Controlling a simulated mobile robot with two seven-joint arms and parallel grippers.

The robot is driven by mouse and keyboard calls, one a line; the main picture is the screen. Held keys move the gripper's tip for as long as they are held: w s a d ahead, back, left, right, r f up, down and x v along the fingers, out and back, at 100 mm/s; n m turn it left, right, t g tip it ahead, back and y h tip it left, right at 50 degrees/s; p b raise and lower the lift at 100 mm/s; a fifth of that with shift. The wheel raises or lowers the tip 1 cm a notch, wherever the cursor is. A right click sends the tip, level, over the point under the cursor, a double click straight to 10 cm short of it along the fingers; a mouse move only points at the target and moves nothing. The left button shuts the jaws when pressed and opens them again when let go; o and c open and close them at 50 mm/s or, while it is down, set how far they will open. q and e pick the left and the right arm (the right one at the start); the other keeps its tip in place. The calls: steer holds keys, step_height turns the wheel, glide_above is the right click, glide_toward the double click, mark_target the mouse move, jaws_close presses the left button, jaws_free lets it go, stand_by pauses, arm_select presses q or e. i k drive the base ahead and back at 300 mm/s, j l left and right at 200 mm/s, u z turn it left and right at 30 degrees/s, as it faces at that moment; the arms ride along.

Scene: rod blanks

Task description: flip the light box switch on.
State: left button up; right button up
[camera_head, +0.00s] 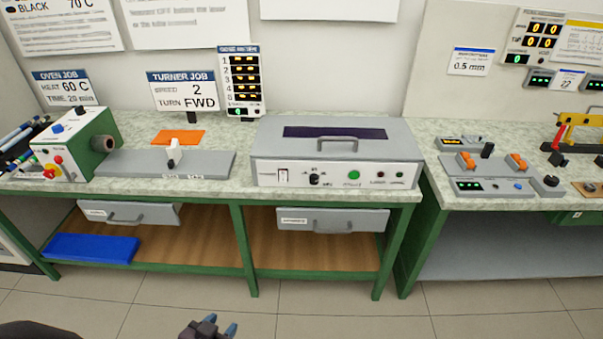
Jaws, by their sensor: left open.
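No thing in the camera_head view carries a readable light box label. A grey box (383,133) with a lid handle and dark window stands on the middle bench. Its white front panel has a small rocker switch (283,176) at the left, a black knob (314,179), a green button (354,174) and two small lamps. I cannot tell the switch's position or whether this is the light box. My left gripper (214,327) shows only in part at the bottom edge. It is open, low in front of the bench and well apart from the box. My right gripper is not in view.
A green and white machine (75,147) and a grey plate fixture (215,164) stand left of the box. Grey drawers (333,219) hang below the benchtop, and a blue tray (90,247) lies on the shelf. Control units (485,186) stand on the right bench. The floor in front is clear.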

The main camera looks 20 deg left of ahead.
mark_target(283, 175)
steer(key=k+u, duration=0.15)
steer(key=u, duration=0.55)
steer(key=i+l, duration=0.35)
steer(key=i, duration=0.15)
steer(key=i+l+z, duration=0.1)
steer(key=i+l, duration=0.3)
steer(key=i, duration=0.15)
